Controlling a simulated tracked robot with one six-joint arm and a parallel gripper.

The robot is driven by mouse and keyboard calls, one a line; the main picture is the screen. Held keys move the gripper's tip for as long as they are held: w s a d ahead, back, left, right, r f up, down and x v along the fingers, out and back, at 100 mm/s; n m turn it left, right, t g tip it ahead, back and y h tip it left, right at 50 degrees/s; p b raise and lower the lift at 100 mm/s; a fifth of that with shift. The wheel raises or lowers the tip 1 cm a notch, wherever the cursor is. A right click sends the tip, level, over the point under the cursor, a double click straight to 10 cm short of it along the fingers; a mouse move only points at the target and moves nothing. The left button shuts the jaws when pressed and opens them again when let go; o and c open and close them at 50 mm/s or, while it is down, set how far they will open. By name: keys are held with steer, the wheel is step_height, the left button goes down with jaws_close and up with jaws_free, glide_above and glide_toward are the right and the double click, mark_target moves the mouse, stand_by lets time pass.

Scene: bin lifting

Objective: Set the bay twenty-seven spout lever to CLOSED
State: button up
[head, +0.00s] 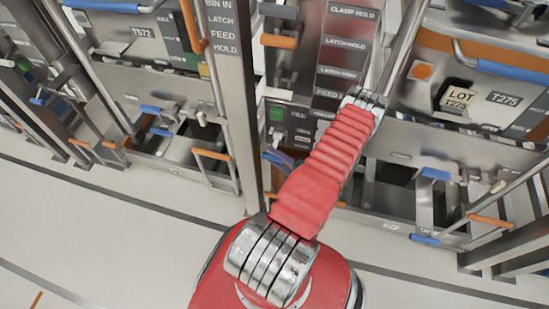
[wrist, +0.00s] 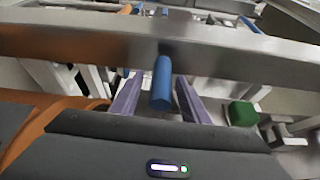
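My gripper (wrist: 156,92) shows in the wrist view as two purple fingers standing apart. A blue lever handle (wrist: 162,84) lies between them in the picture, pointing toward the camera. I cannot tell whether the fingers touch it. No bay number can be read beside this handle, so I cannot tell whether it is the bay twenty-seven spout lever. In the head view my red arm reaches up and right to the bay fronts, and I cannot make out the gripper clearly there.
A metal bar (wrist: 220,52) crosses the wrist view, with a green block (wrist: 243,113) at right. The head view shows steel bays with blue levers (head: 436,174) and orange levers (head: 212,154). A post (head: 236,110) stands left of my arm. Pale floor (head: 100,220) is clear in front.

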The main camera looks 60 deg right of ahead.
steer(key=shift+s, duration=0.1)
steer(key=v, duration=1.3)
steer(key=shift+s, duration=0.35)
stand_by(0.9)
